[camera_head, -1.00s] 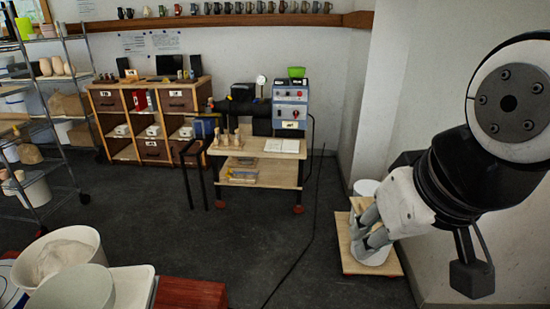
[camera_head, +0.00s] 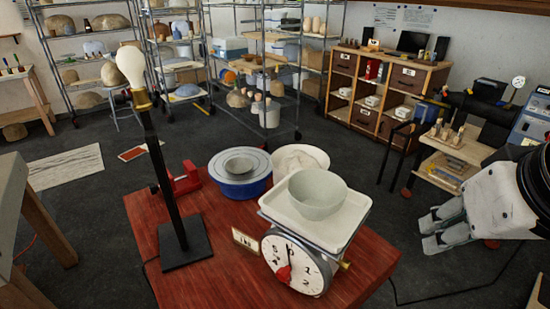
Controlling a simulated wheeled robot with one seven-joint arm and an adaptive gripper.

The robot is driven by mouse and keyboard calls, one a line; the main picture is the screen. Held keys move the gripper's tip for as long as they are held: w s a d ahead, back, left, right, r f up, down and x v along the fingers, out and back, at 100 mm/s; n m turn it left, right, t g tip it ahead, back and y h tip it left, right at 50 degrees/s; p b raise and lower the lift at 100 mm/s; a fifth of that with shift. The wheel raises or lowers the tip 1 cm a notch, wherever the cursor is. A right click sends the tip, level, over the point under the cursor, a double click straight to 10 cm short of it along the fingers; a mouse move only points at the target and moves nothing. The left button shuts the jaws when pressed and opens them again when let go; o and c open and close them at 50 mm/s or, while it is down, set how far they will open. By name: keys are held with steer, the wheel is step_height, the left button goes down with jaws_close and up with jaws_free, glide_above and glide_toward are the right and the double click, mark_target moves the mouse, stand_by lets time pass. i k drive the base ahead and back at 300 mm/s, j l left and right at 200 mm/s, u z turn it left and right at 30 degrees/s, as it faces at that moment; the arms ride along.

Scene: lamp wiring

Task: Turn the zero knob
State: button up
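A kitchen scale with a round white dial (camera_head: 296,264) stands at the front of a red wooden table (camera_head: 225,262). Its red pointer is near the bottom of the dial. A white tray (camera_head: 335,231) on top holds a grey-green bowl (camera_head: 317,194). A small brass-coloured knob (camera_head: 345,265) sticks out at the scale's right side. My gripper (camera_head: 432,232) is at the right, beyond the table edge and apart from the scale. Its two grey fingers point left, with a gap between them, and hold nothing that I can see.
A lamp with a bare bulb (camera_head: 132,65) stands on the table's left part. A blue tub (camera_head: 240,184) and a white bowl (camera_head: 300,158) are behind the scale. A small label card (camera_head: 245,240) stands left of the dial. Shelves line the back.

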mark_target(345, 266)
steer(key=u, duration=0.4)
steer(key=z, duration=0.1)
steer(key=k+l+u, duration=0.1)
steer(key=l, duration=0.35)
steer(key=i+u, duration=0.15)
steer(key=u, duration=0.6)
steer(key=k+l+u, duration=0.15)
steer(key=u, duration=0.25)
steer(key=k+u, duration=0.15)
steer(key=u, duration=0.3)
steer(key=k+l+u, duration=0.1)
steer(key=u, duration=0.3)
steer(key=k, duration=0.15)
